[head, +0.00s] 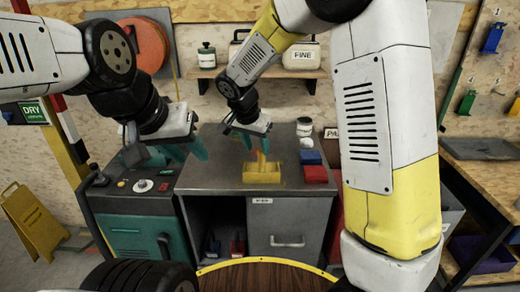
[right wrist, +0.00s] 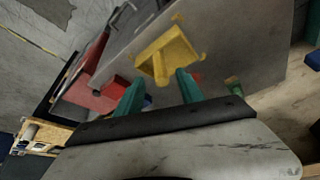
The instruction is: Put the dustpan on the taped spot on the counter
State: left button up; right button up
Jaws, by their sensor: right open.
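The yellow dustpan (head: 263,176) sits on the grey counter (head: 219,172), near its front edge, with its handle pointing up. It also shows in the right wrist view (right wrist: 168,56), ahead of the fingertips. My right gripper (head: 257,142) is open above and behind the dustpan, with its teal fingers pointing down; in the right wrist view (right wrist: 160,88) nothing is between them. My left gripper (head: 187,151) hangs near the counter's left edge, its teal fingers apart and empty.
A blue box (head: 311,157) and a red box (head: 315,174) lie right of the dustpan, with white jars (head: 304,130) behind. The left part of the counter top is clear.

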jog(key=s+d+r+n+y, duration=0.2)
jog(key=s+d+r, duration=0.9)
jog(key=s+d+r+n+t+y, duration=0.1)
jog(key=s+d+n, duration=0.3)
jog(key=s, duration=0.8)
jog(key=shift+s+d+r+t+y, duration=0.25)
jog(key=shift+d+r+t+y, duration=0.15)
jog(key=shift+t+y, duration=0.2)
